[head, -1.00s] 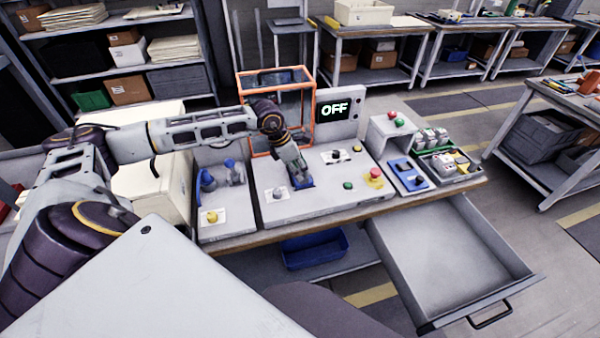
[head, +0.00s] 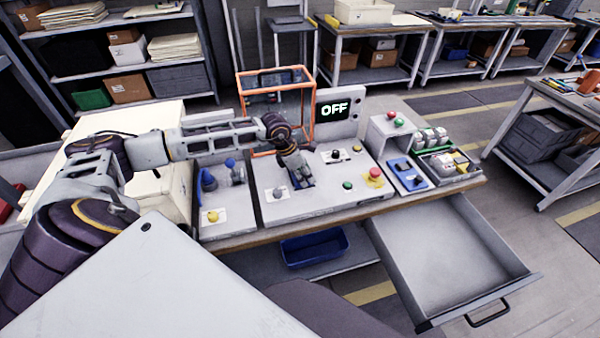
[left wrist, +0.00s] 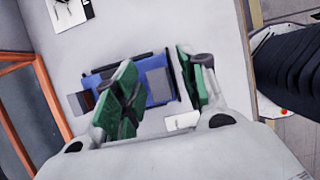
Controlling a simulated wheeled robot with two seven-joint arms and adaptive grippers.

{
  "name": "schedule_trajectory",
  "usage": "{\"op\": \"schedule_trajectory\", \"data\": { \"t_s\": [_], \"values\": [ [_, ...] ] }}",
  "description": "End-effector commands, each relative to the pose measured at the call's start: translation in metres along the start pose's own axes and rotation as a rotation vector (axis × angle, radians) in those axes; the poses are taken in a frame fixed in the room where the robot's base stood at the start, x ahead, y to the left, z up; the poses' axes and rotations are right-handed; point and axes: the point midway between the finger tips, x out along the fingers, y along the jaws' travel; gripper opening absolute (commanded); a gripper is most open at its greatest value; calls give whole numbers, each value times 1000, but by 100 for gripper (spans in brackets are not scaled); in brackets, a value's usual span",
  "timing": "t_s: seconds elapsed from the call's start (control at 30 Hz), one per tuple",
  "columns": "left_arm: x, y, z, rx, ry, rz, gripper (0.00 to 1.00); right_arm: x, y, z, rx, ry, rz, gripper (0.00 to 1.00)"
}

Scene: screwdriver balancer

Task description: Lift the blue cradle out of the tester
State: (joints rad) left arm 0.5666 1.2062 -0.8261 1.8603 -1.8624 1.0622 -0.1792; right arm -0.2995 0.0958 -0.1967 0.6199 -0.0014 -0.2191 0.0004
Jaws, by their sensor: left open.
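The blue cradle (left wrist: 140,75) lies in the tester, seen from above in the left wrist view, with a grey block on its right part. In the head view only a little blue shows (head: 306,183), and the gripper hides the rest. The tester (head: 330,198) is a pale console with an OFF display. My left gripper (head: 298,182) is over the cradle. In the left wrist view its green-padded fingers (left wrist: 163,93) are apart, one across the cradle's middle, the other by its right end. Contact cannot be told. My right gripper is out of view.
An orange-framed guard (head: 311,105) stands behind the gripper. A red stop button (head: 375,174) and green button (head: 347,185) are to the right. An open, empty drawer (head: 450,250) juts out below. A blue bin (head: 314,247) is under the bench.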

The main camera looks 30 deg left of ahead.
Motion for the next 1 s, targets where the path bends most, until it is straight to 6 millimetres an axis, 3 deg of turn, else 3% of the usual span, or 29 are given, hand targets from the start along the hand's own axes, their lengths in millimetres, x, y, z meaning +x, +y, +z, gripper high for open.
{"op": "schedule_trajectory", "data": {
  "t_s": [0.07,0.33,0.77,1.0],
  "values": [
    [0,0,0,0,0,0,36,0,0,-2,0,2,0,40],
    [0,0,0,0,0,0,1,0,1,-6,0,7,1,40],
    [-1,1,1,1,-1,2,0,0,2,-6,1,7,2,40],
    [-13,1,6,2,-2,3,0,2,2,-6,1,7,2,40]
  ]
}}
